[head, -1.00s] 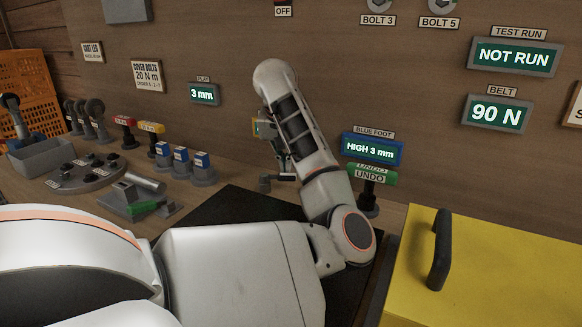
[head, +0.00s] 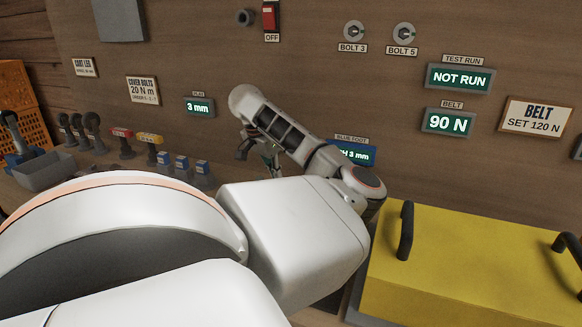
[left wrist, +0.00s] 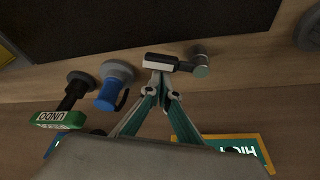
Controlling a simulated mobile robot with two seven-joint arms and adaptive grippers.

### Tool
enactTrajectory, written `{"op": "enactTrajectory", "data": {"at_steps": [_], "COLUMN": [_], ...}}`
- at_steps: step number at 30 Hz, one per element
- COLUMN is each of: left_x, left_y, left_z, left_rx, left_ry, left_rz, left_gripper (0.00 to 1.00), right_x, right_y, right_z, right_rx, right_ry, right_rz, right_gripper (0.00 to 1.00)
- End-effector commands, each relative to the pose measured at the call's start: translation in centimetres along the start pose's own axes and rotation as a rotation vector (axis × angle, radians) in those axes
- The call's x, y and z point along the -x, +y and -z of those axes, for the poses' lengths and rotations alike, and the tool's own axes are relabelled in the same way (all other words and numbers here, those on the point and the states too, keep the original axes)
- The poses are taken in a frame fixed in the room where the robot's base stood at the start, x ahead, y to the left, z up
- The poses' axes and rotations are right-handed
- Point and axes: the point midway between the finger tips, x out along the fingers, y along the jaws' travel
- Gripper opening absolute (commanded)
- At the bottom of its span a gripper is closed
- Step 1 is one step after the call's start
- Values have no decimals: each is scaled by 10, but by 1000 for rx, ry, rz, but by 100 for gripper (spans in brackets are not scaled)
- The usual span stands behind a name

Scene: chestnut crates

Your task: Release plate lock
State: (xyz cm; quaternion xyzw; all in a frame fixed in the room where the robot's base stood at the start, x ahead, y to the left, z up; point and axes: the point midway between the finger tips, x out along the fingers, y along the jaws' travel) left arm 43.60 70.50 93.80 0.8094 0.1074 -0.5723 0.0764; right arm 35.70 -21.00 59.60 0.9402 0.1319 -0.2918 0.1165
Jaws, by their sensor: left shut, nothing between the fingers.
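In the left wrist view, a short lever with a black grip and a pale band (left wrist: 165,64) points left from a round grey metal post (left wrist: 200,66) beside the dark plate (left wrist: 150,25). It looks like the plate lock, but no label shows on it. My left gripper (left wrist: 160,82) is shut and empty, its fingertips right at the lever; I cannot tell if they touch it. In the head view the left gripper (head: 270,160) is partly behind my own arm, and the lever is hidden. The right gripper is not in view.
A blue knob (left wrist: 113,88) and a green UNDO button (left wrist: 58,119) stand near the gripper, with the HIGH 3 mm display (head: 356,154) behind. A yellow lid with black handles (head: 470,265) is at right. Blue-topped blocks (head: 183,164) and a grey bin (head: 45,172) are at left.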

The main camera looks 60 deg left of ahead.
Motion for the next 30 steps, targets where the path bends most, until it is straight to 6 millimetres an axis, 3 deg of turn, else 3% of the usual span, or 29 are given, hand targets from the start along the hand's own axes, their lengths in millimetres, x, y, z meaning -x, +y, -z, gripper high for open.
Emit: {"op": "enactTrajectory", "data": {"at_steps": [10,30], "left_x": [2,2], "left_y": [1,1], "left_z": [-11,-13], "left_rx": [-49,-46], "left_ry": [-4,-8], "left_rz": [-17,-15], "left_gripper": [0,0], "right_x": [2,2], "right_y": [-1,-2], "right_z": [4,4], "right_rx": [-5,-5], "right_ry": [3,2], "right_rz": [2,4], "right_gripper": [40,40]}}
